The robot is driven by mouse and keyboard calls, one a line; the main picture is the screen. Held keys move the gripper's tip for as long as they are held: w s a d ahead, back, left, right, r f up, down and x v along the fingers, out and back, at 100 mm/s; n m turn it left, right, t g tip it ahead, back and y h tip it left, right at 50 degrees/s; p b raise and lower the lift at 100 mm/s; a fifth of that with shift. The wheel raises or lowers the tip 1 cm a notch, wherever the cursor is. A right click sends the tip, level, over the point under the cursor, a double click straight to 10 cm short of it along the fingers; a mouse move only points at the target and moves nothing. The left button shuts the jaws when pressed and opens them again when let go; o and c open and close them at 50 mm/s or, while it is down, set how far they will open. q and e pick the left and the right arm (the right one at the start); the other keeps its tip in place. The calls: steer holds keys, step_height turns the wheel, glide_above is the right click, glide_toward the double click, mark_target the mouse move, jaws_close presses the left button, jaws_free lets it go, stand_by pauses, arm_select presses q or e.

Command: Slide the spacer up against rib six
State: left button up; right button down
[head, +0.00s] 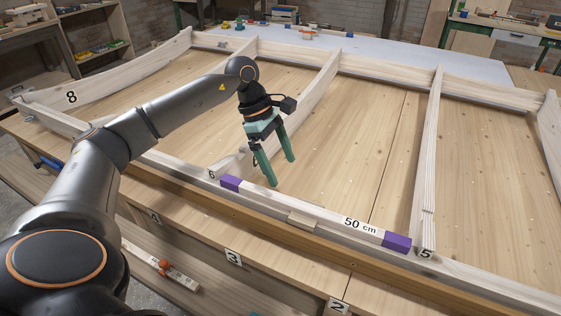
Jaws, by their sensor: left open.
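The spacer (310,212) is a pale bar marked "50 cm" with purple ends. It lies along the front rail between rib six and rib five. Its left purple end (230,183) is close to the foot of rib six (290,114), by the label 6; I cannot tell whether they touch. Its right purple end (397,242) is beside the foot of rib five (428,165). My left gripper (283,172), with green fingers, is open and empty, pointing down just behind the spacer's left part. My right gripper is out of view.
The wooden frame's front rail (470,272) and back rail (385,81) bound the bays. Rib eight (120,78) stands at the left. The panel between rib six and rib five is clear. An orange-knobbed wooden piece (163,270) lies on the lower shelf in front.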

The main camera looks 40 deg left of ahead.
mark_target(297, 203)
arm_select(q)
steer(key=p+x, duration=0.1)
steer(key=x, duration=1.1)
steer(key=shift+w+d+f, duration=0.1)
steer(key=shift+d+f, duration=0.1)
steer(key=c, duration=1.2)
